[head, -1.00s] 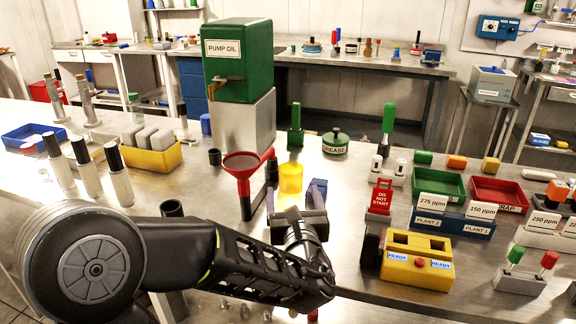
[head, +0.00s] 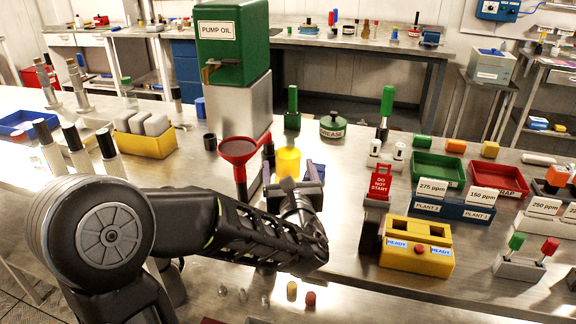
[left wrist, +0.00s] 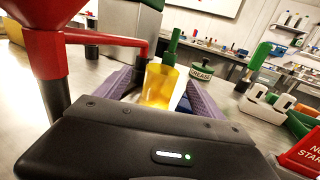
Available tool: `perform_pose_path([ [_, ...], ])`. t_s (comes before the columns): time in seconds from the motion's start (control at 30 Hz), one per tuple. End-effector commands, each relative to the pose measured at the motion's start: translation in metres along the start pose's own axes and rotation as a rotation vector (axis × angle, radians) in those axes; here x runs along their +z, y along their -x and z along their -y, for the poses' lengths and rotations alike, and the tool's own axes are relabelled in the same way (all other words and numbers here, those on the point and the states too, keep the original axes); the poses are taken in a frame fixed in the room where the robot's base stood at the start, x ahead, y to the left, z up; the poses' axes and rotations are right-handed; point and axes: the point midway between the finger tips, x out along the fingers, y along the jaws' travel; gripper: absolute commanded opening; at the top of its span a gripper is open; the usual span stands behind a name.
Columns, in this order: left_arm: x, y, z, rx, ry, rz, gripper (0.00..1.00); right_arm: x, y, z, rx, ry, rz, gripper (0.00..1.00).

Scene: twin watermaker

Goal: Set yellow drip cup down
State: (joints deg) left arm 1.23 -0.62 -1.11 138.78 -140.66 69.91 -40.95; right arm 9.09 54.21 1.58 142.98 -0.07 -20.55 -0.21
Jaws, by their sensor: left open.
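The yellow drip cup (head: 288,162) stands upright on the steel bench, just right of the red funnel (head: 238,150). In the left wrist view the cup (left wrist: 159,86) is between the two purple-grey fingers of my left gripper (left wrist: 155,90). In the head view my left gripper (head: 291,180) is in front of the cup, and its fingers are open around it. The cup's lower part is partly hidden by the gripper. My right gripper is not in view.
The green pump oil tank (head: 232,45) stands on a metal block behind the funnel. A green grease pot (head: 332,126) is behind the cup. A red do-not-start sign (head: 379,182) and a yellow ready box (head: 417,245) are to the right.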

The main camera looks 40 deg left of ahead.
Motion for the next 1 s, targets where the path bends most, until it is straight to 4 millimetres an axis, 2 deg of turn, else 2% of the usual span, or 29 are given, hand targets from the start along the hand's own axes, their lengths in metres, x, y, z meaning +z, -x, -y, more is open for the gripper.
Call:
perform_pose_path([
  [0.17,0.0,-0.004,0.001,0.001,-0.001,0.0,0.79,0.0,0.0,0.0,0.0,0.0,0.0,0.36],
  [0.53,0.001,-0.05,0.005,0.002,-0.001,0.0,0.79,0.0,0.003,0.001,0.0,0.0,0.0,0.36],
  [1.0,0.001,-0.052,0.005,0.0,-0.001,0.0,0.79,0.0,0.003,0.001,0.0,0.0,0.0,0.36],
])
